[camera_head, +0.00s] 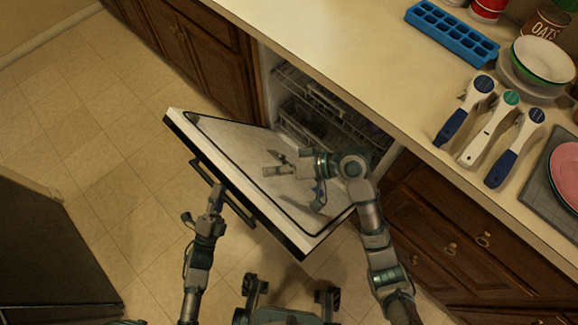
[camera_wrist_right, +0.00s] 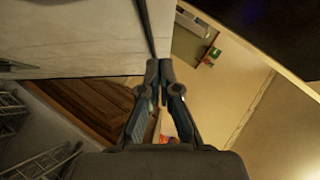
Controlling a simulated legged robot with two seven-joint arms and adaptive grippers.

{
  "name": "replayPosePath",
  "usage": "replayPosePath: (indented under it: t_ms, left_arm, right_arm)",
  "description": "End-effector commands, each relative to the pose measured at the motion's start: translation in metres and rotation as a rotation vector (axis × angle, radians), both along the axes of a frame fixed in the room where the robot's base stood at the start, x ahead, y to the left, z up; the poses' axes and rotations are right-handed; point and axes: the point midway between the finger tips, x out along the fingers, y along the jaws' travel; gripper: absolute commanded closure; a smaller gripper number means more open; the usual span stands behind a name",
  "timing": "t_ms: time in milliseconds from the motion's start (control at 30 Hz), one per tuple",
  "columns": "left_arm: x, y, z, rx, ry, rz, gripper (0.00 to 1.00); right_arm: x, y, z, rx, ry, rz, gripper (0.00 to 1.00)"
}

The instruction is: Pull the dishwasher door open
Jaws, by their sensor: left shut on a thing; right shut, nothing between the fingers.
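The dishwasher door (camera_head: 245,170) hangs partly open, tilted down and out from the counter, with its pale inner panel facing up. Its dark handle (camera_head: 235,204) is on the outer face, toward the left. My left gripper (camera_head: 215,195) is shut on the handle; the exact contact is small in view. My right gripper (camera_head: 272,164) is over the inner side of the door, shut and empty. In the right wrist view its fingertips (camera_wrist_right: 160,68) meet, and the door panel (camera_wrist_right: 70,38) is at upper left.
Dish racks (camera_head: 325,110) show inside the dishwasher. The counter (camera_head: 330,50) above holds a blue ice tray (camera_head: 452,32), several brushes (camera_head: 480,115) and bowls (camera_head: 543,60). Wooden drawers (camera_head: 450,240) stand right of the dishwasher. The tiled floor (camera_head: 90,130) at left is clear.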

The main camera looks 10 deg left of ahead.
Motion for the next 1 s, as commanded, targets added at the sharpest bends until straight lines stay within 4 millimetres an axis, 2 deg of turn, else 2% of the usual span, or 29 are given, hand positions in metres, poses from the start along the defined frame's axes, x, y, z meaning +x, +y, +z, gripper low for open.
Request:
replayPosePath:
  t_ms: [33, 300, 767, 1000]
  left_arm:
    - [0.0, -0.006, -0.006, 0.0, 0.013, -0.01, 1.0]
    - [0.0, -0.006, -0.006, 0.001, 0.014, -0.008, 1.0]
    - [0.0, -0.006, -0.006, 0.001, 0.014, -0.008, 1.0]
    - [0.001, -0.005, -0.004, 0.0, 0.008, -0.009, 1.0]
  right_arm:
    - [-0.004, 0.006, -0.006, 0.002, 0.005, 0.0, 1.0]
    - [-0.024, 0.019, -0.024, 0.002, 0.003, 0.0, 1.0]
    - [-0.028, 0.022, -0.028, -0.002, 0.001, 0.0, 1.0]
    - [-0.052, 0.039, -0.047, -0.037, -0.035, 0.007, 1.0]
